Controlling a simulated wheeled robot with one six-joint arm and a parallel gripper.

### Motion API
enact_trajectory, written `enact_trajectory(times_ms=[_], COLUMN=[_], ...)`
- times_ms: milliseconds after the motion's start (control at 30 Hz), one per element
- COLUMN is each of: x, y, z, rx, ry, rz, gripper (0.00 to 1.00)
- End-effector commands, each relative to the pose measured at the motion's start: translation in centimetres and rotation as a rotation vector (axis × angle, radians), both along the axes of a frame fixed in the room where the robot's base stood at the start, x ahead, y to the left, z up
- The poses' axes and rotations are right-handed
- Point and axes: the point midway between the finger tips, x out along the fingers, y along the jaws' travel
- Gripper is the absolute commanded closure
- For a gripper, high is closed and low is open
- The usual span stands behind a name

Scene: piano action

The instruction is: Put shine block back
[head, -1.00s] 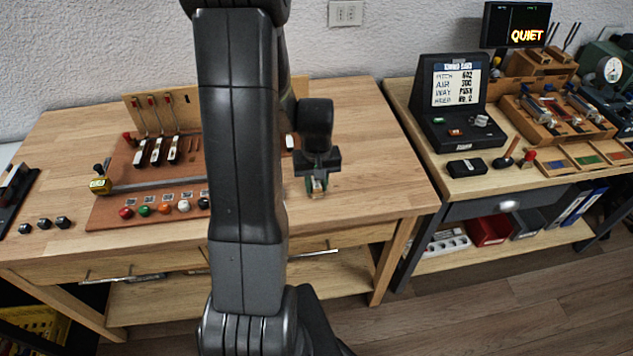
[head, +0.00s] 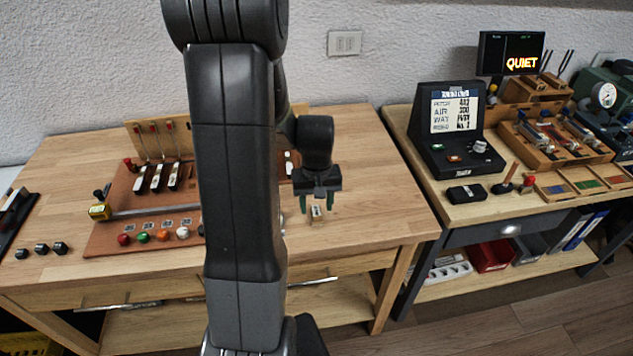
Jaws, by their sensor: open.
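A small pale wooden block (head: 317,213) with a light and dark top stands on the bare right part of the wooden bench. It may be the shine block, but it is too small to tell. My gripper (head: 317,202) points down right at this block. Its two greenish fingers are open, one to the left and one to the right of the block's upper part. I cannot tell whether either finger touches it.
A brown board (head: 140,205) with levers, coloured knobs and a metal rail lies to the left, partly hidden by my arm. Black knobs (head: 41,249) stand at the bench's left. A second bench (head: 470,211) at right holds a display console (head: 448,135). Bench top around the block is clear.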

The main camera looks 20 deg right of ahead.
Motion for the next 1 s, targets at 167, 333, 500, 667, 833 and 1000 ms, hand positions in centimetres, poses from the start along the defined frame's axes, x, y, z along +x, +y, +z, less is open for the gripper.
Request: enact_trajectory(times_ms=[167, 333, 500, 667, 833, 1000], x=[0.1, 0.0, 0.0, 0.0, 0.0, 0.0], y=[-0.1, -0.1, -0.1, -0.1, -0.1, 0.0], z=[3.8, 6.9, 8.7, 9.2, 9.2, 9.2], rx=[-0.003, -0.002, 0.0, 0.0, 0.0, 0.0], ry=[-0.005, -0.005, -0.002, -0.001, 0.0, 0.0], rz=[0.0, 0.0, 0.0, 0.0, 0.0, 0.0], gripper=[0.52, 0.52, 0.52, 0.52, 0.52, 0.52])
